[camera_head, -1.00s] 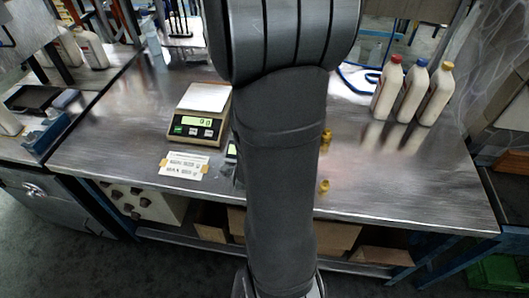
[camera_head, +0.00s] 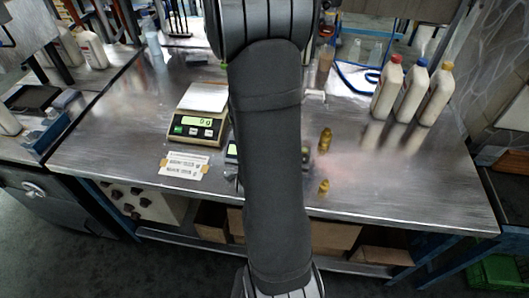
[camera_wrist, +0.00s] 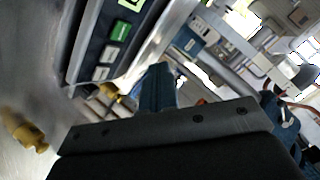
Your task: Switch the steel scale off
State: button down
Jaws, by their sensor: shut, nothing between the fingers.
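In the wrist view a scale with a silvery edge fills the upper left. Its dark panel (camera_wrist: 88,45) has a green button (camera_wrist: 120,30), paler buttons below it and a lit green display at the top edge. My gripper (camera_wrist: 158,85) is shut and empty, its fingers just right of the panel; I cannot tell if they touch it. In the head view my arm hides the gripper and most of a second scale, whose small lit display (camera_head: 232,149) shows at the arm's left edge. Left of it stands a cream-bodied scale (camera_head: 198,125) with a lit display.
A label card (camera_head: 184,165) lies before the cream scale. Brass weights (camera_head: 325,140) (camera_head: 324,186) stand right of my arm; a brass piece (camera_wrist: 24,132) shows in the wrist view. Several white bottles (camera_head: 412,92) stand at the right. The table's front right is clear.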

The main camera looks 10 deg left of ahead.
jog(key=shift+w+f, duration=0.25)
jog(key=shift+f, duration=0.5)
jog(key=shift+w+f, duration=0.3)
jog(key=shift+f, duration=0.5)
jog(key=shift+w+f, duration=0.25)
jog(key=shift+f, duration=0.5)
dwell(0.4)
jog(key=shift+w+f, duration=0.15)
jog(key=shift+f, duration=0.25)
jog(key=shift+w+f, duration=0.15)
jog(key=shift+f, duration=0.2)
dwell(0.6)
jog(key=shift+r, duration=0.1)
jog(key=shift+s+r, duration=0.3)
jog(key=shift+r, duration=0.35)
jog(key=shift+s+r, duration=0.3)
jog(key=shift+r, duration=0.5)
jog(key=shift+s+r, duration=0.25)
jog(key=shift+r, duration=0.5)
jog(key=shift+s+r, duration=0.3)
jog(key=shift+r, duration=0.5)
jog(key=shift+w+f, duration=0.1)
jog(key=shift+f, duration=0.05)
